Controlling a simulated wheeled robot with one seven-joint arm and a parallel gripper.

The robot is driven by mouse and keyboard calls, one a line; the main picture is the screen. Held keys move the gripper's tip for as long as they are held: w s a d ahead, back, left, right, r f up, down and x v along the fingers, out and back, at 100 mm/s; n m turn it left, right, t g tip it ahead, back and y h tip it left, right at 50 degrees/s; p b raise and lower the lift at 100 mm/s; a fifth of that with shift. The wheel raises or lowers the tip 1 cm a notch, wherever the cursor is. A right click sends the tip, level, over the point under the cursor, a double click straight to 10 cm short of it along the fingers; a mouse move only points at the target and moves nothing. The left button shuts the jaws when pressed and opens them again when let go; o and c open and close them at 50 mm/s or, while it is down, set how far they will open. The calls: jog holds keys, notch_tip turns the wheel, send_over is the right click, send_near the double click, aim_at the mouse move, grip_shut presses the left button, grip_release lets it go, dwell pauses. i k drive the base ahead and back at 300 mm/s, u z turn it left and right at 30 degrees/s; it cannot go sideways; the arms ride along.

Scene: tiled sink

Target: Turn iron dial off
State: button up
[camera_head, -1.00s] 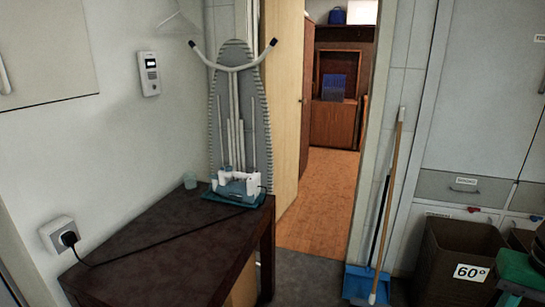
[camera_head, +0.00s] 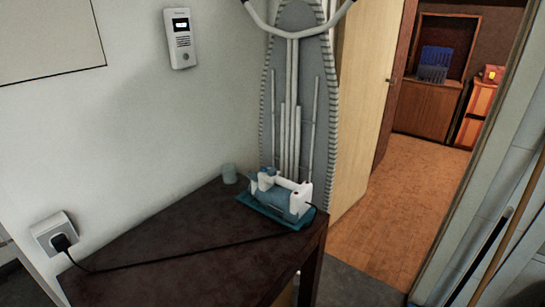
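The iron (camera_head: 285,193) is white and blue and stands on a teal base (camera_head: 258,211) at the far right corner of the dark table. Its dial is too small to make out for certain. A black cord (camera_head: 175,262) runs from the iron across the table to a plug (camera_head: 62,242) in the white wall socket (camera_head: 50,230) at the left. My gripper does not show in this view.
The dark table (camera_head: 190,235) stands against the white wall, with a small pale cup (camera_head: 229,173) near the iron. An ironing board (camera_head: 298,100) leans upright behind it. Open floor (camera_head: 395,215) lies through the doorway at the right. A broom handle (camera_head: 510,235) stands at the right edge.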

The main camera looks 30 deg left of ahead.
aim_at(271, 171)
jog(key=u, duration=0.4)
jog(key=i, duration=0.95)
jog(key=u, duration=0.5)
